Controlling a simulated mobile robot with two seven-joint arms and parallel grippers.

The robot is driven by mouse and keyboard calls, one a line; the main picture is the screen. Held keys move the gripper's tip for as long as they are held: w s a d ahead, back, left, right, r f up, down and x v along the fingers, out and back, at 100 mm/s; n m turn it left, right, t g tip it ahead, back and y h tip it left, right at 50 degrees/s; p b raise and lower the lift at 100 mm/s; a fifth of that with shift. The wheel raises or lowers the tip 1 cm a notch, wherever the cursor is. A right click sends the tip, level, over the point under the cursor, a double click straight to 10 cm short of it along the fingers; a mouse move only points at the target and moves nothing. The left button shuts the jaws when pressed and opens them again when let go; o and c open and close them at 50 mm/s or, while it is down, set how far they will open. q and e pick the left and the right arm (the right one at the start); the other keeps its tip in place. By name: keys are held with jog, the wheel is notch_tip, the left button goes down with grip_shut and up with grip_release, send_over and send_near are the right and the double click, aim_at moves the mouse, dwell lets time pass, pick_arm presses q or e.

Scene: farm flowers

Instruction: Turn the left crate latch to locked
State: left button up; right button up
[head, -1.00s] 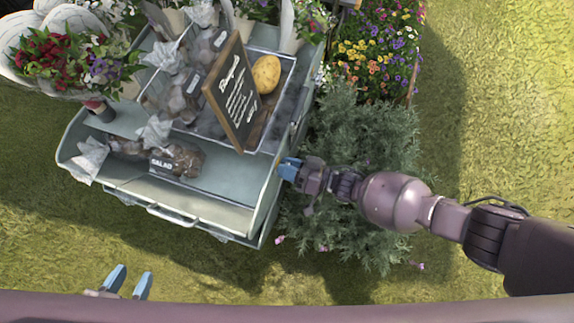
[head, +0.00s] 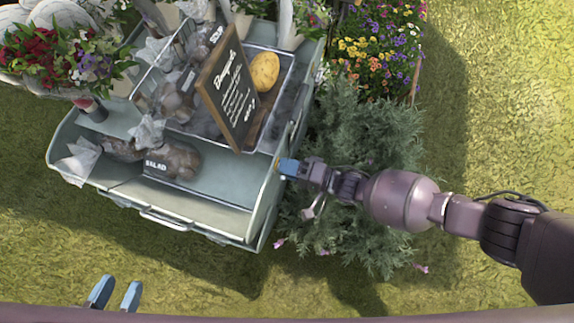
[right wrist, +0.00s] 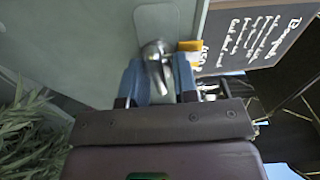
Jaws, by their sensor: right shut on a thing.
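The grey-green crate (head: 222,183) stands at the left in the head view. A metal latch (right wrist: 157,58) with a rounded plate is on the crate's side panel (right wrist: 102,40) in the right wrist view. My right gripper (right wrist: 160,82) is shut on the latch's lever, one blue finger on each side of it. In the head view my right gripper (head: 288,168) meets the crate's right side, and the latch is hidden there. A small yellow piece (right wrist: 190,46) shows beside the lever. My left gripper (head: 115,292) is open and empty over the grass at the bottom left.
A chalkboard sign (head: 228,92), a potato (head: 264,72) and bagged goods (head: 172,160) are in the crate. A leafy bush (head: 350,150) stands close under my right arm. Flowers (head: 375,50) are at the top. Grass at the right is open.

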jog(key=shift+f+m, duration=0.1)
jog(key=shift+m, duration=0.4)
jog(key=o, duration=0.7)
jog(key=p+v, duration=0.1)
jog(key=v, duration=1)
jog(key=shift+a, duration=0.1)
